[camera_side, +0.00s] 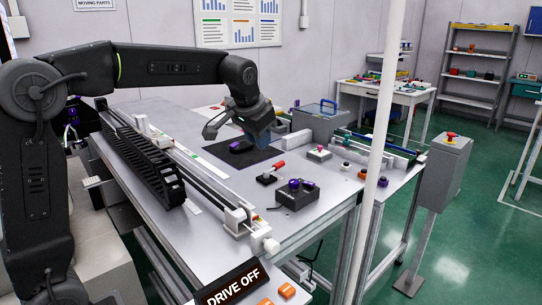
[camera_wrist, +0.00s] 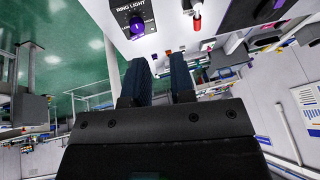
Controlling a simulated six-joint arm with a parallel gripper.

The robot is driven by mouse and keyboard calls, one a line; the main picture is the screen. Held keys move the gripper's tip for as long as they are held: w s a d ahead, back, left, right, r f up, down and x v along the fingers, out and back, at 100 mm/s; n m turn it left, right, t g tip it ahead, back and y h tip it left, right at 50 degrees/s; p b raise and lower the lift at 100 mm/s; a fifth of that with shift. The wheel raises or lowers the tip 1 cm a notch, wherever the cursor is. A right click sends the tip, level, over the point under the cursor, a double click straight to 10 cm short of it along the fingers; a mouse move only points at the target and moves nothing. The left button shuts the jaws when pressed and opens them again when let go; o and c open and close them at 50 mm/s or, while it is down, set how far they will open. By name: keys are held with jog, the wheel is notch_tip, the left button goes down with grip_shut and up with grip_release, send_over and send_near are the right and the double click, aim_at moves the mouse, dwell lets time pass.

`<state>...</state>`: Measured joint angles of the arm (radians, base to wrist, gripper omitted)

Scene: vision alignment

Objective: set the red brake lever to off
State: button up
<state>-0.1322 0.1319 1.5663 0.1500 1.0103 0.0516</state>
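The red brake lever (camera_side: 277,167) is a red handle on a small black base on the table, in front of the dark mat. In the wrist view, a red-tipped handle (camera_wrist: 197,23) shows near the top, right of the ring light knob; it looks like the same lever. My gripper (camera_side: 238,130) is above the dark mat, behind and left of the lever, and apart from it. In the wrist view my gripper (camera_wrist: 160,65) shows two blue fingers with a gap and nothing between them. Which setting the lever is in cannot be read.
A linear rail (camera_side: 190,170) runs along the left. A pale post (camera_side: 381,120) stands in front.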

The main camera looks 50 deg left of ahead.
aim_at(275, 169)
jog(key=w+a+f+n+y, duration=0.1)
jog(key=w+f, duration=0.2)
jog(key=w, duration=0.2)
jog(key=w+a+f+n+y, duration=0.1)
jog(key=w+f+y, duration=0.1)
jog(key=w+f, duration=0.2)
jog(key=w+a+f+n+g+y, duration=0.1)
jog(key=w+a+f, duration=0.1)
jog(key=w, duration=0.4)
jog(key=shift+f+y, duration=0.4)
jog(key=shift+f, duration=0.35)
grip_shut()
jog(key=x, duration=1)
jog(key=shift+w, duration=0.1)
